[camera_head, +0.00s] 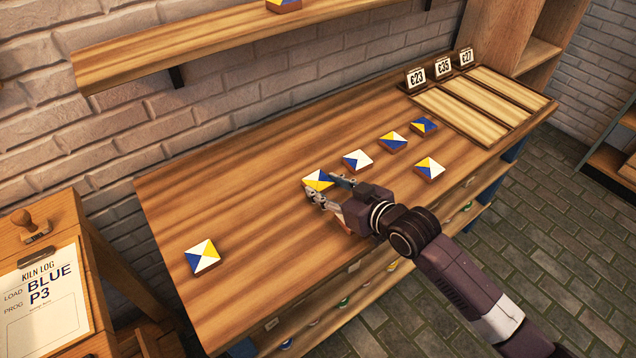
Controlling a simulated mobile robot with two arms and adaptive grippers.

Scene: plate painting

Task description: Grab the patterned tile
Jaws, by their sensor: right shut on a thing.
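Several patterned tiles lie on the wooden table (240,262), each split into coloured triangles. My right gripper (322,190) comes in from the right and is shut on a yellow, blue and white tile (318,179) near the middle of the table. The fingers hide part of this tile, and I cannot tell whether it is lifted. Another tile (202,257) lies alone at the left. My left gripper is not visible.
A tray (461,122) with empty slots and price cards marked 23, 35 and 27 (441,69) stands at the table's far right end. A wall shelf (210,47) holds a tile (284,4). A kiln log sheet (45,303) and stamp (28,225) are at left.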

